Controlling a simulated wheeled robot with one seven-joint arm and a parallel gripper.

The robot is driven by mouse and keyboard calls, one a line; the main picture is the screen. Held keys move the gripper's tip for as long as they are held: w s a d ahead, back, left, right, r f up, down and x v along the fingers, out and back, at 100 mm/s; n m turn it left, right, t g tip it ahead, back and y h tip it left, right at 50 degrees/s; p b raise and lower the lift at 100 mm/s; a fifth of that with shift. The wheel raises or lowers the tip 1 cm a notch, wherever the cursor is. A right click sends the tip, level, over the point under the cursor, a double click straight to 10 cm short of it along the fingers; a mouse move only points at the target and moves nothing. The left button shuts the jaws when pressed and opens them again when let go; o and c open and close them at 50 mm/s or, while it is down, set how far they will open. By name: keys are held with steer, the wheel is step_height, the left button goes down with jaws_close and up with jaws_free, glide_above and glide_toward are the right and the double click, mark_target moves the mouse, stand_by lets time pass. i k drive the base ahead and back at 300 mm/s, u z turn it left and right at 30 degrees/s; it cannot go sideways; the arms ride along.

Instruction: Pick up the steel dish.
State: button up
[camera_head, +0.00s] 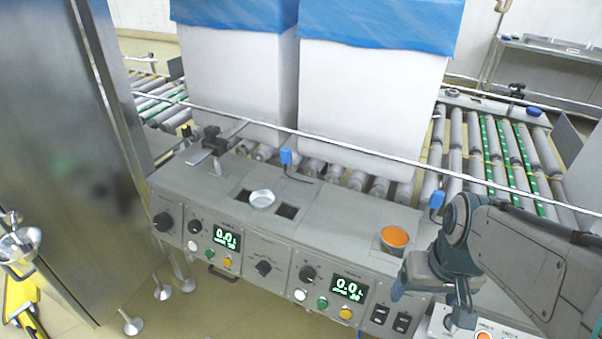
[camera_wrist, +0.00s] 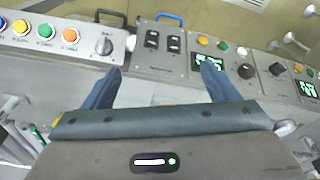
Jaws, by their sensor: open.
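The steel dish (camera_head: 262,198) is a small, shallow, shiny silver dish on the grey top of the control console, left of the middle in the head view, beside dark square recesses. It does not show in the wrist view. My gripper (camera_head: 400,286) is at the right end of the console, well to the right of the dish and apart from it. In the wrist view my gripper (camera_wrist: 160,70) shows two blue fingers spread apart with nothing between them.
A round container with an orange top (camera_head: 395,238) sits on the console near my gripper. Two tall white boxes with blue liners (camera_head: 375,95) stand behind on rollers. A thin rail (camera_head: 340,141) crosses above the console's back. A steel cabinet (camera_head: 60,140) stands left.

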mark_target(260, 199)
steer(key=z, duration=3.4)
steer(key=k, duration=1.7)
steer(key=u, duration=1.75)
